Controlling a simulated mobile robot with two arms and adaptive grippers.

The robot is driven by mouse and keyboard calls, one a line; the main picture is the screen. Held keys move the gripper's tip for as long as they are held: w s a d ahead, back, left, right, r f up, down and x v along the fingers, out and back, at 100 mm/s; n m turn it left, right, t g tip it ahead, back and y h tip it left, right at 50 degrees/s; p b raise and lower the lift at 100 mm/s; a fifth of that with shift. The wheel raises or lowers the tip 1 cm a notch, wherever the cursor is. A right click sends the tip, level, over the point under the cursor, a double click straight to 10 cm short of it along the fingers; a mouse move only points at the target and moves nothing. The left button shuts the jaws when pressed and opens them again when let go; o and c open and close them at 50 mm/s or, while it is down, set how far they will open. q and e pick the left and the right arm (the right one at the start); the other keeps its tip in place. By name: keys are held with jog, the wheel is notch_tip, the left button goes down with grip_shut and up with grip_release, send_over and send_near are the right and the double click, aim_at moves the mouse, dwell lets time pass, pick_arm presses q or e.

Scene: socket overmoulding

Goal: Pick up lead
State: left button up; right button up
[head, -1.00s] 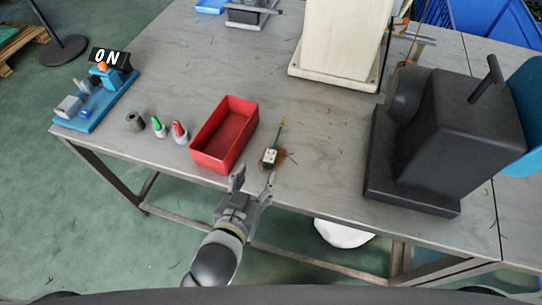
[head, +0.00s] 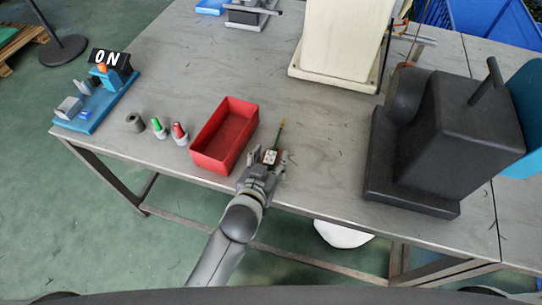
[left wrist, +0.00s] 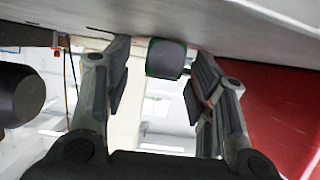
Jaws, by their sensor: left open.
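The lead, a small piece with a white-and-dark plug body (head: 270,157) and a thin green-yellow cable, lies on the table just right of the red bin. My left gripper (head: 268,164) is open at the table's front edge, with one finger on each side of the plug body. In the left wrist view, the dark, green-edged end of the lead (left wrist: 166,58) shows between the spread fingers of my left gripper (left wrist: 160,80). It looks closer to the right finger there; contact is unclear. My right gripper is not in view.
The red bin (head: 247,113) stands close to the left finger; its red wall (left wrist: 285,110) fills the right of the wrist view. Green and red bottles (head: 159,129) and a grey ring stand further left. A black machine (head: 455,120) stands right. The table between is mostly clear.

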pick_arm(q)
jog(key=c, duration=1.1)
jog(key=shift+r, duration=0.15)
